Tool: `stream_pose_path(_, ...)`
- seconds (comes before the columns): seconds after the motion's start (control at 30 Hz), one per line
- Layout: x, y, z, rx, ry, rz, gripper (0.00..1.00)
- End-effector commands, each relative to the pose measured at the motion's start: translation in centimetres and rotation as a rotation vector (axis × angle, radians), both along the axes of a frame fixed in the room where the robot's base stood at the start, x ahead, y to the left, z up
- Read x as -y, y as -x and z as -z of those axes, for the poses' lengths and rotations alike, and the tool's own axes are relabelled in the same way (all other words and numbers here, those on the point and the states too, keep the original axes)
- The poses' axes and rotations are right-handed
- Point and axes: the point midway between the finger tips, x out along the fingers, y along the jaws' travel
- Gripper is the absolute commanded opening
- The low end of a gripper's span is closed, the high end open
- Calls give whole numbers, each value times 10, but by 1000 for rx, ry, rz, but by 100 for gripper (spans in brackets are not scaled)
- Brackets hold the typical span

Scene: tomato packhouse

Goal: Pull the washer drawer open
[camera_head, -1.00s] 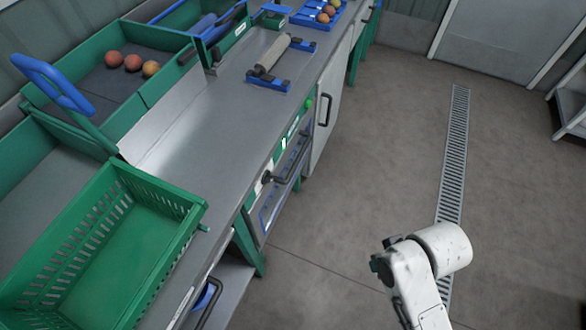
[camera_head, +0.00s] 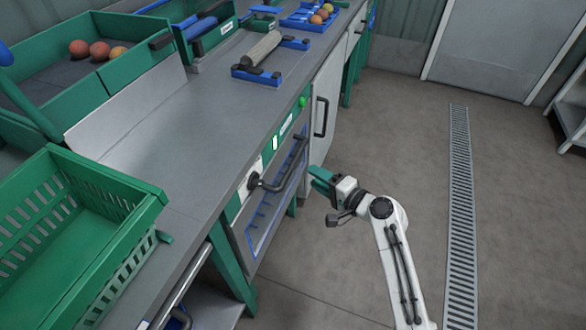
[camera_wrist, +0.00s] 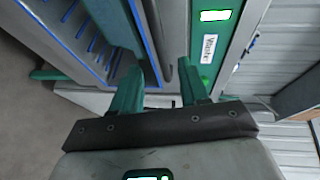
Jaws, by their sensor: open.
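The washer drawer (camera_head: 268,220) is a grey front with a blue-edged window under the counter, apparently shut. Its dark bar handle (camera_head: 284,168) runs along the upper part of the front. My gripper (camera_head: 319,179), with green fingers, is open and empty just right of the handle, and a gap shows between them. In the wrist view, the fingers (camera_wrist: 158,68) point at the front. The drawer's blue-ribbed window (camera_wrist: 88,30) is at upper left. The dark handle bar (camera_wrist: 172,35) lines up between the fingertips; its distance is hard to judge. A "Washer" label (camera_wrist: 216,15) is right of it.
A green crate (camera_head: 125,180) stands on the counter (camera_head: 200,135). A roller in a blue stand (camera_head: 270,55) and a blue tray (camera_head: 296,20) are farther back. A cabinet handle (camera_head: 321,116) sticks out beyond the washer. The floor right of my arm is clear, with a drain grate (camera_head: 460,200).

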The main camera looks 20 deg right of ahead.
Motion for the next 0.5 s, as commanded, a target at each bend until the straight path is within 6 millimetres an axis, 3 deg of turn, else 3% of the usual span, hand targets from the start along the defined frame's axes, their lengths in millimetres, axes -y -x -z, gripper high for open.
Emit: stream_pose_path(0.5, -32, -77, 15, -1, 5, -6, 44)
